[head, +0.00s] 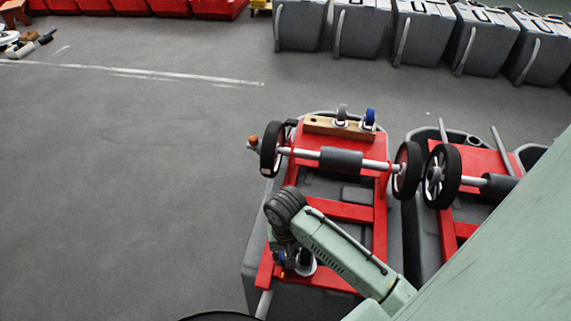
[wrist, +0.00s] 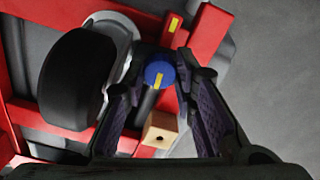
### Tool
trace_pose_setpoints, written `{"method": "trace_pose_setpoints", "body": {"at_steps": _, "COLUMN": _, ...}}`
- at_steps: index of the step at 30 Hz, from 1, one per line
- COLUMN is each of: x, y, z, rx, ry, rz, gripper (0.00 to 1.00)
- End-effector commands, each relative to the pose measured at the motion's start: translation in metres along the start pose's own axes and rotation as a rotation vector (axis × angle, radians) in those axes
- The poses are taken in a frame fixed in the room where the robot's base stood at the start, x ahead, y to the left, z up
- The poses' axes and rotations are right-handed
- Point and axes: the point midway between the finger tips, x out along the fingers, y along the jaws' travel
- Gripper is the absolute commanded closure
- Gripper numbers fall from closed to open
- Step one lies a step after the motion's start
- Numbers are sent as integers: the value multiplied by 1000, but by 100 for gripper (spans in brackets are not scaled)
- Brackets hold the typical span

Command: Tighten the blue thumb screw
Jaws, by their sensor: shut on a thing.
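The blue thumb screw (wrist: 160,75) is a round blue knob with a yellow stripe, seen in the wrist view between the fingertips. Its dark shank runs down toward a small wooden block (wrist: 160,133). My gripper (wrist: 166,66) is shut on the knob, one dark finger on each side. A yellow mark (wrist: 173,24) sits on the red frame just beyond the knob. In the head view my gripper (head: 287,262) is low at the near end of a red frame (head: 340,209) on an overturned grey tank. The knob is mostly hidden there.
A black caster wheel (wrist: 78,78) stands close left of the fingers. An axle with black wheels (head: 271,150) crosses the far part of the frame. A second tank (head: 425,255) stands close to the right. Open floor (head: 120,190) lies to the left.

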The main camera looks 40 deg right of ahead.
Motion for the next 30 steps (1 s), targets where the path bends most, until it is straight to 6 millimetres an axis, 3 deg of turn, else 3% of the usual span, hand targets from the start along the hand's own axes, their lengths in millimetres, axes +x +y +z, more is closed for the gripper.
{"method": "trace_pose_setpoints", "body": {"at_steps": 20, "x": -3, "y": 1, "z": 0, "rx": 55, "ry": 3, "rz": 2, "gripper": 100}}
{"method": "trace_pose_setpoints", "body": {"at_steps": 21, "x": -3, "y": 1, "z": 0, "rx": 55, "ry": 3, "rz": 1, "gripper": 72}}
{"method": "trace_pose_setpoints", "body": {"at_steps": 30, "x": -1, "y": 0, "z": 0, "rx": 55, "ry": 1, "rz": 1, "gripper": 54}}
